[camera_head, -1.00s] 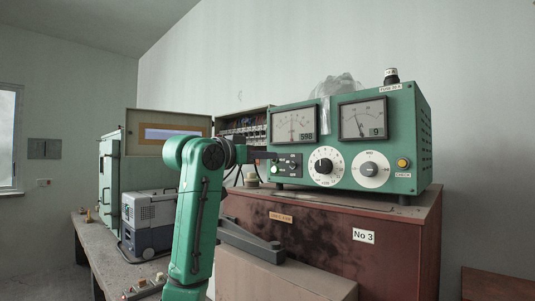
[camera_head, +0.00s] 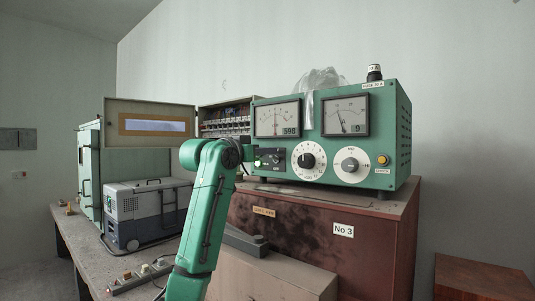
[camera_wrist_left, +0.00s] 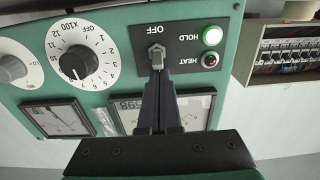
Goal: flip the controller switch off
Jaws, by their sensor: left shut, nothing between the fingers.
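The green controller box (camera_head: 388,120) stands on the red-brown cabinet, with two meters, two dials and a black switch plate (camera_head: 270,158) at its front left. In the left wrist view, which shows the box upside down, the metal toggle switch (camera_wrist_left: 156,54) sits on the plate beside the OFF label. The HOLD lamp (camera_wrist_left: 211,35) glows green; the HEAT lamp (camera_wrist_left: 210,60) looks dull red. My left gripper (camera_wrist_left: 158,77) is shut and empty, its tips right at the toggle; whether they touch it is unclear. In the head view the left gripper (camera_head: 247,157) is mostly hidden by my arm.
An open breaker box (camera_head: 227,122) is left of the controller. A grey cooler (camera_head: 147,212) and a green cabinet (camera_head: 89,170) stand on the concrete bench (camera_head: 85,240). The red-brown cabinet (camera_head: 375,235) has a tan box (camera_head: 275,275) in front.

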